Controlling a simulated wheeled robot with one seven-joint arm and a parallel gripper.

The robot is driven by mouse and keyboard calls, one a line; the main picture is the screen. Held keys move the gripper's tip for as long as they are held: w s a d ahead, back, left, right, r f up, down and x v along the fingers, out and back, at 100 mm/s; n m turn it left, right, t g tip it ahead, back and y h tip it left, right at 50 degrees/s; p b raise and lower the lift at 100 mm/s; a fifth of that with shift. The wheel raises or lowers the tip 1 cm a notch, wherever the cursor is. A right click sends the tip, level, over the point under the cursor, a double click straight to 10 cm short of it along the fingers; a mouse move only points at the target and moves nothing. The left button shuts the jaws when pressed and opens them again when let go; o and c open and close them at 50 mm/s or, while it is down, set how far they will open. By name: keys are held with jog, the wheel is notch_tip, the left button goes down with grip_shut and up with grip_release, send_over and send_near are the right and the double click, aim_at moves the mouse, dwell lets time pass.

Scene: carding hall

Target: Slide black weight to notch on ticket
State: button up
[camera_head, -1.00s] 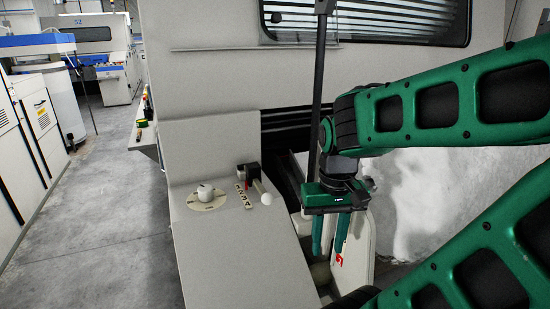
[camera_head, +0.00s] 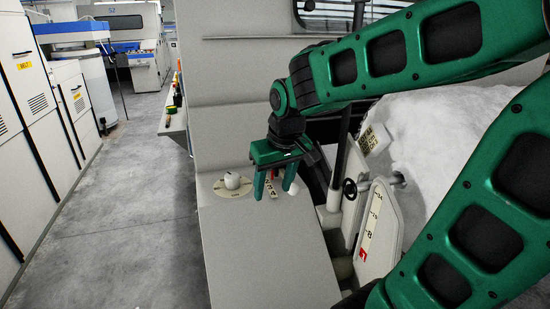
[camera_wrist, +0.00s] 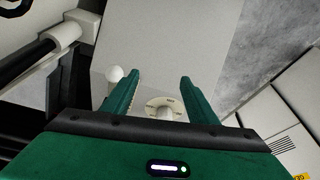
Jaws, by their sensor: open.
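My gripper (camera_head: 274,188) is open and empty, with its fingers pointing down over the sloped grey panel, right of a white knob. Between the fingers shows part of a lettered strip (camera_head: 270,188); the black and red lever beside it is mostly hidden. A small pale ticket with dark print (camera_head: 372,138) rests against the white fibre pile. A black ring-like part (camera_head: 350,188), possibly the black weight, sits on a rod by a pale plate with letters (camera_head: 377,222). I cannot make out a notch. In the wrist view my gripper (camera_wrist: 161,76) is also open.
The white knob on a round dial (camera_head: 232,182) stands on the panel (camera_head: 265,255). A white ball knob (camera_wrist: 115,74) is close to one finger in the wrist view. A dark upright post (camera_head: 345,120) stands behind. The concrete aisle (camera_head: 140,200) is clear.

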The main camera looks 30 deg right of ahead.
jog(key=w+d+r+m+g, duration=0.1)
jog(key=w+d+r+g, duration=0.1)
jog(key=w+d+r, duration=0.4)
jog(key=w+d+r+m+g, duration=0.1)
jog(key=w+d+r, duration=0.1)
jog(key=w+d, duration=0.65)
jog(key=f, duration=0.3)
jog(key=w+a+f, duration=0.1)
jog(key=f, duration=0.3)
jog(key=w+f, duration=0.1)
jog(key=f, duration=0.2)
jog(key=shift+a+f, duration=0.15)
jog(key=shift+f, duration=0.1)
